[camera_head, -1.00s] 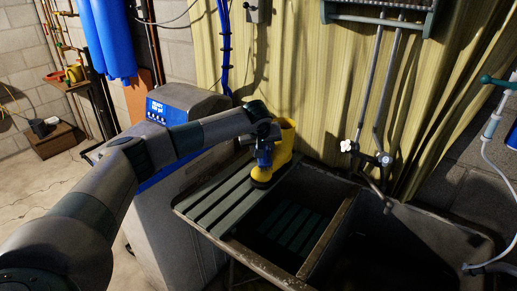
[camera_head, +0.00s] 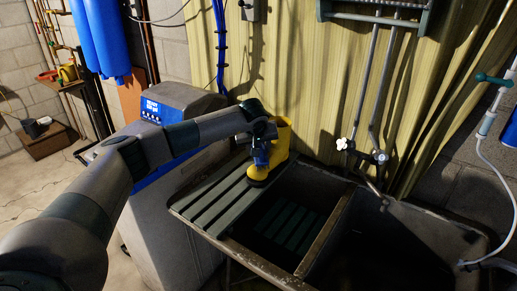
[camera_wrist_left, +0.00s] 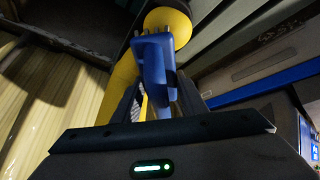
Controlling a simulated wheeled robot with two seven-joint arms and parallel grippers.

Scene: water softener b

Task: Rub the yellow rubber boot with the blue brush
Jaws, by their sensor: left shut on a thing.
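The yellow rubber boot (camera_head: 282,138) stands on the slatted board at the sink's back left corner, its toe toward the front. My left gripper (camera_head: 262,143) is beside the boot's shaft, above the foot, and is shut on the blue brush (camera_head: 261,157). In the left wrist view the blue brush (camera_wrist_left: 153,68) sticks out between the fingers and overlaps the yellow boot (camera_wrist_left: 168,22). It is very close to the boot, but I cannot tell for sure whether it touches. My right gripper is not in view.
The slatted board (camera_head: 215,205) covers the left edge of a dark double sink (camera_head: 328,232). A grey water softener (camera_head: 165,205) with a blue display stands at left. Faucet pipes (camera_head: 362,155) rise behind the sink. A yellow curtain (camera_head: 310,70) hangs at the back.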

